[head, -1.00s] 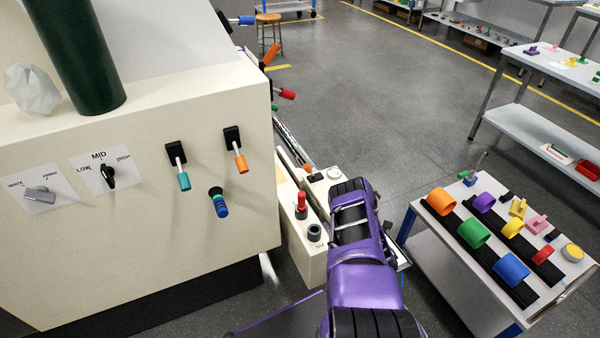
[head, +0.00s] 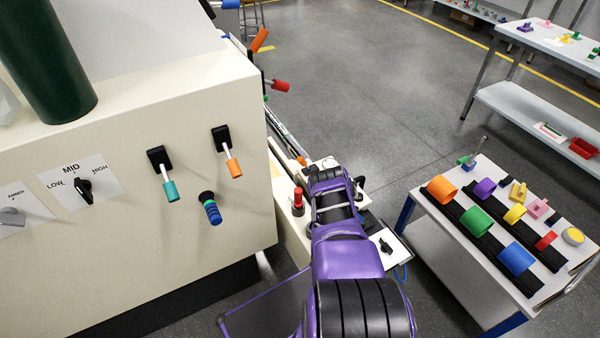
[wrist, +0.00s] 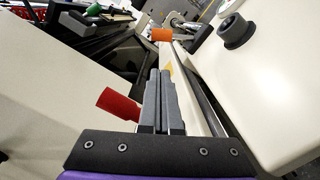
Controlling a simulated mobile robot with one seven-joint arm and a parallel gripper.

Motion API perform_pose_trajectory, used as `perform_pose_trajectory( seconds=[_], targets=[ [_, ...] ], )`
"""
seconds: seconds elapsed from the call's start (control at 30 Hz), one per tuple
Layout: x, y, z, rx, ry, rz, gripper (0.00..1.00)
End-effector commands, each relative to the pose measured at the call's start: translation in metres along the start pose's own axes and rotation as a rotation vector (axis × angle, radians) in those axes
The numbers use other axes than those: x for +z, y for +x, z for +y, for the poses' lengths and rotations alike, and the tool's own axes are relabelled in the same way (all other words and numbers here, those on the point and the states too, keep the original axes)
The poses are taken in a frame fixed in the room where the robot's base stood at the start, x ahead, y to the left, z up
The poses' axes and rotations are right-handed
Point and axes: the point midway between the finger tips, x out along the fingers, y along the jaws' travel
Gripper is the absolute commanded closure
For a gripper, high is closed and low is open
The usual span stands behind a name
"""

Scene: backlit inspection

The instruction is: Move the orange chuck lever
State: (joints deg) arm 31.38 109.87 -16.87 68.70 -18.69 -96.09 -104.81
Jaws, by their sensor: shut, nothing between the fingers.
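Several orange handles show, and I cannot tell for sure which is the chuck lever. In the head view, an orange-handled lever (head: 234,168) hangs from the machine's front panel. Another orange handle (head: 260,40) juts from the machine's right side, and a small orange piece (head: 302,160) shows near the arm's far end. In the wrist view, an orange cylinder (wrist: 161,34) lies ahead, just beyond my fingertips in the picture. My gripper (wrist: 160,72) is shut and empty, apart from that cylinder. In the head view my arm hides the fingers.
A red cylinder (wrist: 118,104) is close on the left of my fingers. A cream box with a black button (wrist: 236,31) stands on the right. A teal-handled lever (head: 169,190) hangs on the panel. A cart (head: 450,210) with coloured parts stands at right.

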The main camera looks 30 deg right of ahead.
Motion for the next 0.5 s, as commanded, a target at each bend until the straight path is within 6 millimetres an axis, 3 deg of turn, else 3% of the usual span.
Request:
perform_pose_trajectory(
  seconds=[0.2,0.5],
  targets=[
    [0.000,0.050,0.000,0.005,0.000,-0.001,1.00],
    [-0.001,0.107,-0.001,0.003,-0.001,0.000,1.00]
  ],
)
